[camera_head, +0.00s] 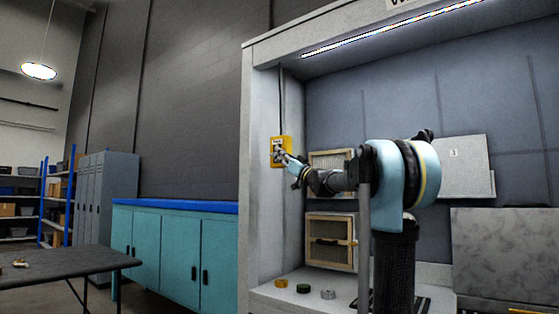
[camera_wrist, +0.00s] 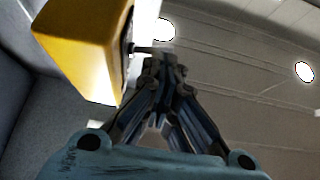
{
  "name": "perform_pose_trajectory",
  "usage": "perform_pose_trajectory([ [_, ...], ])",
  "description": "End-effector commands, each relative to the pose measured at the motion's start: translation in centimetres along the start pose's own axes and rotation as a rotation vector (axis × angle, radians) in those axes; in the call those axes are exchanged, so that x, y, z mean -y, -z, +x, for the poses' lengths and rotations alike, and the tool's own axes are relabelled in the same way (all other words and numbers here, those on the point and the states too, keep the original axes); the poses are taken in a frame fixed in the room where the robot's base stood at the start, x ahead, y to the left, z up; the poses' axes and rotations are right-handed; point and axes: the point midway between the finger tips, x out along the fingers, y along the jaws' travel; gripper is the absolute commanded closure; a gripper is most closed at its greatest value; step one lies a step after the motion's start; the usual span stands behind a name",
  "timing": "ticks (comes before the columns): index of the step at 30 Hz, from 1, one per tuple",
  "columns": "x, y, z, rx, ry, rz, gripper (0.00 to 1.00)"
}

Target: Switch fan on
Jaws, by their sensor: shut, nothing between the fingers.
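A yellow switch box (camera_head: 286,144) is fixed to the inner left wall of the booth in the head view. A dark cable runs up from it. My gripper (camera_head: 280,153) is at the front of the box, its fingertips overlapping the box's face. In the wrist view the yellow box (camera_wrist: 85,40) fills the upper left. A small dark switch part sticks out from its face towards the fingers. My gripper (camera_wrist: 163,62) is shut and empty, its tips close beside that part. I cannot tell whether they touch it. The switch's position is hard to make out.
Two framed filter panels (camera_head: 330,228) stand behind my arm in the booth. Several small coloured pieces (camera_head: 303,288) lie on the booth's ledge. A grey panel (camera_head: 505,250) is at right. Teal cabinets (camera_head: 180,255) and a dark table (camera_head: 60,261) stand to the left.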

Motion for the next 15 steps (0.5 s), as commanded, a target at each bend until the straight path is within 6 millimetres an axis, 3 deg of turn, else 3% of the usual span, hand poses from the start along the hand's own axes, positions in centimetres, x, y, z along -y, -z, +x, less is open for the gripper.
perform_pose_trajectory([
  [15,0.14,0.20,0.20,-0.001,-0.033,0.053,1.00],
])
